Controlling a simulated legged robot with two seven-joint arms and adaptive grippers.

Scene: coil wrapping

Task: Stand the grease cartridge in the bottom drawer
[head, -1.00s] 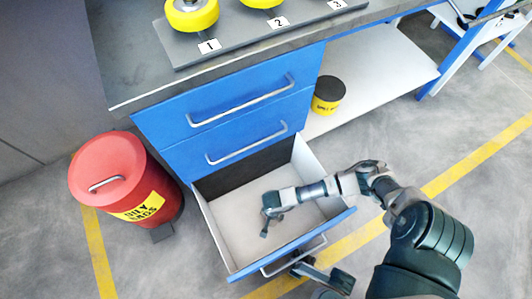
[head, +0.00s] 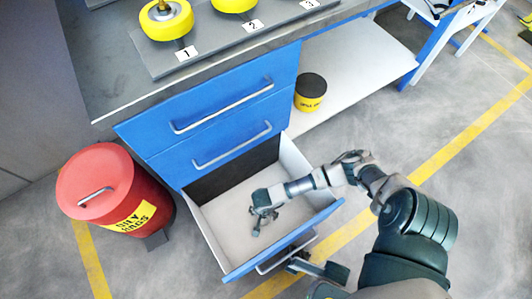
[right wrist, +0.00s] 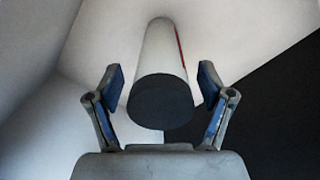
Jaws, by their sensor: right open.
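The grease cartridge (right wrist: 162,70) is a white cylinder with a red stripe and a dark end facing the camera in the right wrist view. It lies between the two fingers of my right gripper (right wrist: 162,90), with gaps on both sides. That gripper is open and also shows in the head view (head: 262,222), low inside the pulled-out bottom drawer (head: 229,262). I cannot make out the cartridge in the head view. The drawer has pale walls, a blue front and a dark back. My left gripper (head: 297,264) appears by the drawer handle, its fingers unclear.
Two shut blue drawers (head: 218,107) sit above the open one. A red bin (head: 100,185) stands to the left. A black-lidded yellow tub (head: 310,92) is on the white shelf (head: 350,72). Yellow wheels (head: 165,20) sit on the numbered rack above.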

